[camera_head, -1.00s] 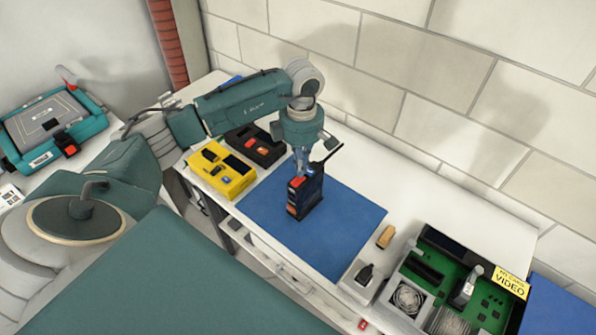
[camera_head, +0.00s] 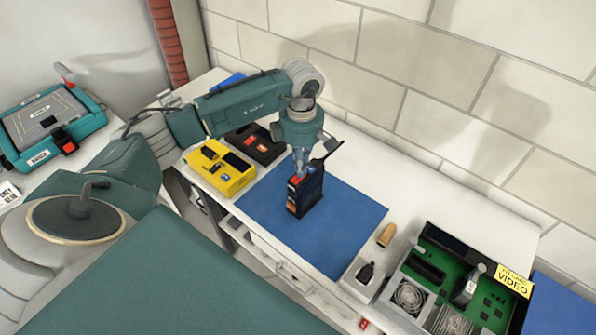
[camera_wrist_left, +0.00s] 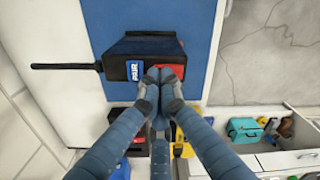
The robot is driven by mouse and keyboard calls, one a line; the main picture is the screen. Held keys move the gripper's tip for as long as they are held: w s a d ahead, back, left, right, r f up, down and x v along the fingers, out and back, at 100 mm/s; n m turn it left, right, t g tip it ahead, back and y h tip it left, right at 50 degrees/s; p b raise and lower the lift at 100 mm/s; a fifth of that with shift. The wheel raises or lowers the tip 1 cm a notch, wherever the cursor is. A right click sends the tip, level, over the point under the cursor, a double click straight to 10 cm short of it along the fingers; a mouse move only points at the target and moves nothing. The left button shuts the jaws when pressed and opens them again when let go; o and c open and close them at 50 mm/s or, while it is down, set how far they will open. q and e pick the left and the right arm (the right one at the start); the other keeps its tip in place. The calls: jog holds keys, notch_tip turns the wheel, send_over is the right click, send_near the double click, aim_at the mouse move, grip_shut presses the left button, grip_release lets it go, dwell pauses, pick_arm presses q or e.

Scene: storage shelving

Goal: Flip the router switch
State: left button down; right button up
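The router (camera_head: 308,193) is a black box with a long antenna, standing upright on a blue mat (camera_head: 345,215). In the left wrist view the router (camera_wrist_left: 142,62) has a blue and white label and a red switch (camera_wrist_left: 171,70) on its top face. My left gripper (camera_head: 300,176) points down at the router's top from above. In the wrist view its two fingertips (camera_wrist_left: 161,74) are together at the edge of the red switch, with nothing held between them. Contact with the switch cannot be told, and the fingertips partly hide it. My right gripper is not in view.
A yellow device (camera_head: 219,172) and a black device with a red part (camera_head: 262,150) stand left of the mat. A green circuit board box (camera_head: 455,270) and a small light box with a dark knob (camera_head: 366,272) stand to the right. A brick wall (camera_head: 420,60) runs behind.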

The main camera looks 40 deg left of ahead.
pick_arm(q)
jog(key=shift+s+f+b, duration=0.1)
jog(key=shift+f+b, duration=0.2)
jog(key=shift+f, duration=0.1)
jog(key=shift+r, duration=0.1)
jog(key=shift+r+p, duration=0.6)
jog(key=shift+r, duration=0.25)
jog(key=shift+r+p, duration=1.35)
jog(key=shift+r, duration=1.25)
